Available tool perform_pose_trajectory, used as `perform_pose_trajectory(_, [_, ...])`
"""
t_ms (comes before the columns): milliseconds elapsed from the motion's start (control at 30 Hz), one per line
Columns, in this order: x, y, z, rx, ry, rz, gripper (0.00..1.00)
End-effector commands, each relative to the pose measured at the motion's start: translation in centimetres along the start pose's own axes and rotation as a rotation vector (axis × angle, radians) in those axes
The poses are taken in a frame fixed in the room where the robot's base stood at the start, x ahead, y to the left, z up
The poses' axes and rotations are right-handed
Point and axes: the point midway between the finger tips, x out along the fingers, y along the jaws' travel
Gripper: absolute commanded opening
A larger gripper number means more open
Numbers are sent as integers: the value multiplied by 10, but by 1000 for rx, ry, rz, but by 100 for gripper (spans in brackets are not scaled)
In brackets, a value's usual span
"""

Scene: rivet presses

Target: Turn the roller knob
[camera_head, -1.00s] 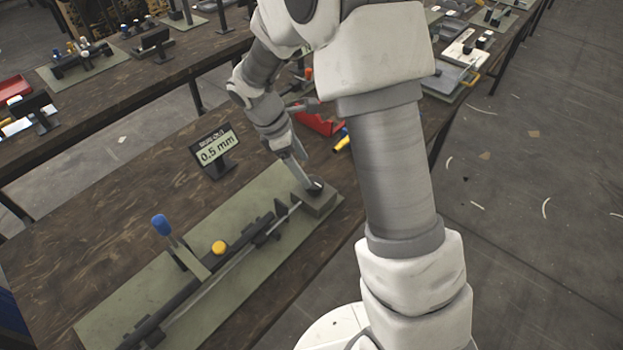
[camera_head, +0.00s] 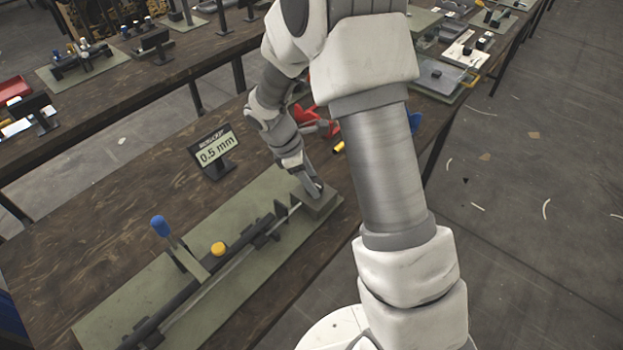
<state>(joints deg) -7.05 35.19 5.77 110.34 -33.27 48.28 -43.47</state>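A press rig lies on a grey-green base plate (camera_head: 130,305) on the dark wooden table. At its far right end is a grey block (camera_head: 321,207) with a small dark knob on top, mostly hidden by my gripper; it looks like the roller knob. My gripper (camera_head: 316,187) points down at this knob, its fingers at or around it. I cannot tell whether they touch it or how far apart they are. The rig also has a blue-tipped lever (camera_head: 160,226), a yellow button (camera_head: 218,248) and a long dark bar (camera_head: 190,290).
A small display (camera_head: 216,152) reading 0.5 mm stands behind the rig. A red bin (camera_head: 301,114) and a yellow-handled item (camera_head: 338,147) lie beyond my gripper. Other tables with similar rigs stand behind. Bare tabletop lies left of the display.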

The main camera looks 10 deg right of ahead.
Motion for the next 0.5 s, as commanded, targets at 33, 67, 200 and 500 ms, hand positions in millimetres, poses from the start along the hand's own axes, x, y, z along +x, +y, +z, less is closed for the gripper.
perform_pose_trajectory(33, [0, 0, 0, 0, 0, -1, 31])
perform_pose_trajectory(67, [0, 0, 0, 0, 0, -1, 26])
perform_pose_trajectory(200, [0, 0, 0, -1, 0, -1, 3])
perform_pose_trajectory(500, [0, 0, 0, 41, -2, -19, 3])
